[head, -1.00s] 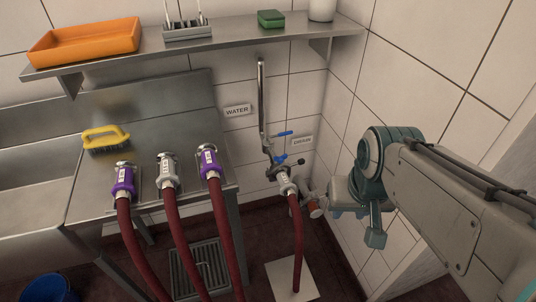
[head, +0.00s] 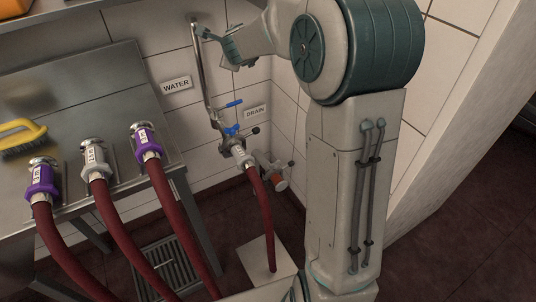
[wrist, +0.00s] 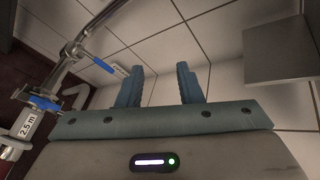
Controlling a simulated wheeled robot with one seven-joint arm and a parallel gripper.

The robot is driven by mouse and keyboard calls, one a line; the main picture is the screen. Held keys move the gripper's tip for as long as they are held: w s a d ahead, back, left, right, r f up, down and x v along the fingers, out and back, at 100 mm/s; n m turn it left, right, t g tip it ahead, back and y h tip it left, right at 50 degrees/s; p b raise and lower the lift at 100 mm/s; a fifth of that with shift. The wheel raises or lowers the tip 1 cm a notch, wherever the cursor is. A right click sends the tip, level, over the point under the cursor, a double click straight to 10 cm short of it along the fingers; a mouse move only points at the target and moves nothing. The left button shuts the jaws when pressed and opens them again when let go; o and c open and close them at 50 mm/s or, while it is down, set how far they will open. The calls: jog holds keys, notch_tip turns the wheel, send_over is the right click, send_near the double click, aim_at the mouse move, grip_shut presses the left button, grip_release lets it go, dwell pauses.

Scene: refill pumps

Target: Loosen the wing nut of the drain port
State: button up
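The drain port (head: 268,165) is a grey fitting with a reddish-orange end low on the wall, below the DRAIN sign (head: 256,112). A dark-tipped bar (head: 290,163) at its side may be its wing nut; it is too small to tell. My gripper (head: 232,48) is up by the vertical pipe, well above the drain port and apart from it. In the wrist view its two blue-grey fingers (wrist: 158,85) stand apart with nothing between them. The drain port cannot be made out in the wrist view.
The steel pipe (head: 200,75) carries blue levers and a red hose beside the drain port; its blue valve also shows in the wrist view (wrist: 40,102). Several red hoses rise to couplings on the steel counter (head: 92,95) at left. A wall closes the right side.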

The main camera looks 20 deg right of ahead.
jog(key=w+d+f+m+g+h+b, duration=0.25)
jog(key=w+d+f+m, duration=0.25)
jog(key=d+f+m, duration=0.3)
jog(key=m+g+y+b, duration=0.3)
jog(key=m+g+b, duration=0.55)
jog(key=m, duration=1.05)
send_over(274, 162)
jog(key=p, duration=0.1)
notch_tip(274, 162, down, 30)
jog(key=g, duration=0.2)
notch_tip(274, 162, down, 14)
jog(key=b, duration=0.3)
jog(key=shift+r, duration=0.25)
grip_shut()
